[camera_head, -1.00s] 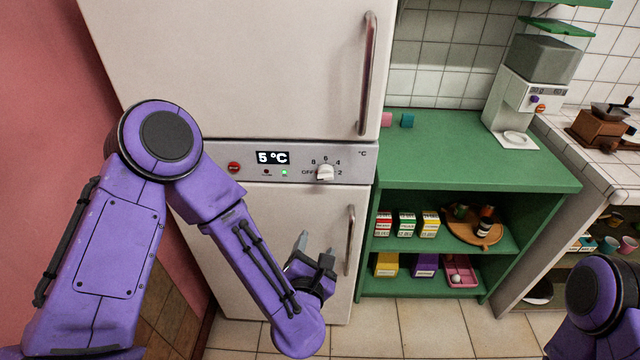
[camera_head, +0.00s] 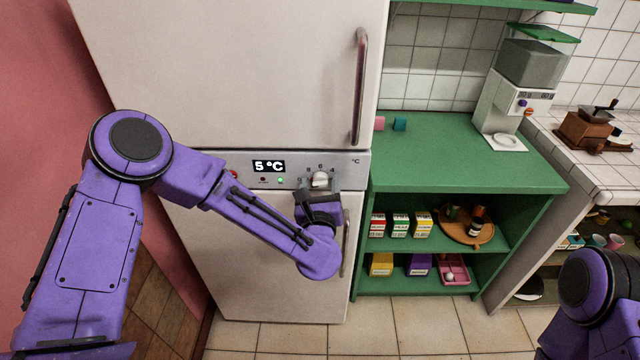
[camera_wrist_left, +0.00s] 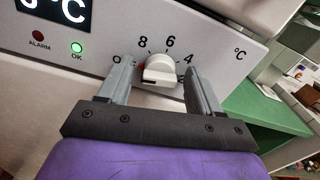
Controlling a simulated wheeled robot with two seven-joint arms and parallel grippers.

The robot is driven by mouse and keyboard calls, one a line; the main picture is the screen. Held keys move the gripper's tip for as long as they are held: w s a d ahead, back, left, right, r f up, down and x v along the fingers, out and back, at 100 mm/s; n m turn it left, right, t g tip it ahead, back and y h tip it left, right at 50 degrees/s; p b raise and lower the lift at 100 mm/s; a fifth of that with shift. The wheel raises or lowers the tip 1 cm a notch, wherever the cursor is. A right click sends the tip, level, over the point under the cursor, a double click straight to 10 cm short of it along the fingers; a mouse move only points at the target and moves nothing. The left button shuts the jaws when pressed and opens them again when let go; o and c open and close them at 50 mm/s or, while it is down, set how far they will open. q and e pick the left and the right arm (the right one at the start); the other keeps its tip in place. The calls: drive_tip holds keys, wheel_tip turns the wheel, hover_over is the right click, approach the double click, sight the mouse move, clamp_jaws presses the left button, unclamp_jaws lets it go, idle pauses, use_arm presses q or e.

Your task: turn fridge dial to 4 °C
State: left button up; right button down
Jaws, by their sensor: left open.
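The white fridge dial (camera_head: 320,179) sits on the grey control panel (camera_head: 215,165) between the two fridge doors. The display (camera_head: 269,166) reads 5 °C. My left gripper (camera_head: 320,186) is open at the dial, just in front of the panel. In the left wrist view the dial (camera_wrist_left: 161,70) stands between the two open fingers of my left gripper (camera_wrist_left: 160,82), with a gap visible on each side. My right gripper is out of view.
The upper door handle (camera_head: 360,85) stands out above the panel, and the lower handle (camera_head: 346,248) is partly behind my left gripper. A green shelf unit (camera_head: 460,155) stands right of the fridge. A lit green OK lamp (camera_wrist_left: 77,48) is left of the dial.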

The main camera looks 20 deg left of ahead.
use_arm(q)
drive_tip(key=c, duration=1)
drive_tip(key=shift+c, duration=0.2)
